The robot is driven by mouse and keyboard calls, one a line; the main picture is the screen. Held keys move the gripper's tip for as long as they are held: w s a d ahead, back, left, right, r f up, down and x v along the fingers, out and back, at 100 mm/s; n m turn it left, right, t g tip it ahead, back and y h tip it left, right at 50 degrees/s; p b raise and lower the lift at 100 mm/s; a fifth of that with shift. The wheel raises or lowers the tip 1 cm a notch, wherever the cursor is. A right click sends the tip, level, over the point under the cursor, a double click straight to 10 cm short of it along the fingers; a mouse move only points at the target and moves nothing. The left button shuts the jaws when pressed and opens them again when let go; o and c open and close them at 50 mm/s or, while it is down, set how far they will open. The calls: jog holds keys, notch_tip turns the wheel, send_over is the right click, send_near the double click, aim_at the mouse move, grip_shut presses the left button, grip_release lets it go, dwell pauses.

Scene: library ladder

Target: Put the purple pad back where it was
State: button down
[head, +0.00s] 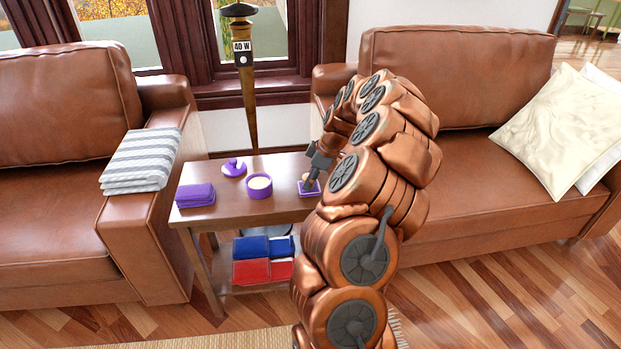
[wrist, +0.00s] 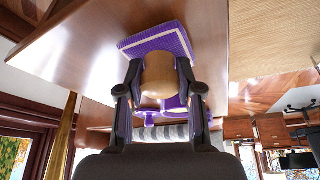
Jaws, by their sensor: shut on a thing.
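The purple pad (head: 310,188) is a small square with a pale border and a light wooden knob on it. It is at the right part of the small wooden table (head: 225,214). In the wrist view the purple pad (wrist: 157,40) lies beyond the fingertips. My gripper (head: 311,178) is shut on the wooden knob, with one finger on each side, as the wrist view of my gripper (wrist: 160,82) shows. Whether the pad touches the tabletop or is just above it, I cannot tell.
A purple tub (head: 259,187) with pale contents, a purple knobbed lid (head: 234,168) and a purple folded stack (head: 195,195) stand on the table. Blue (head: 251,248) and red (head: 250,272) items fill the lower shelf. Brown sofas (head: 150,235) flank the table. A lamp pole (head: 247,100) rises behind.

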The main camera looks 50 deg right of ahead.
jog(key=shift+f, duration=0.25)
jog(key=c, duration=0.7)
grip_release()
jog(key=shift+r, duration=0.1)
jog(key=shift+c, duration=0.2)
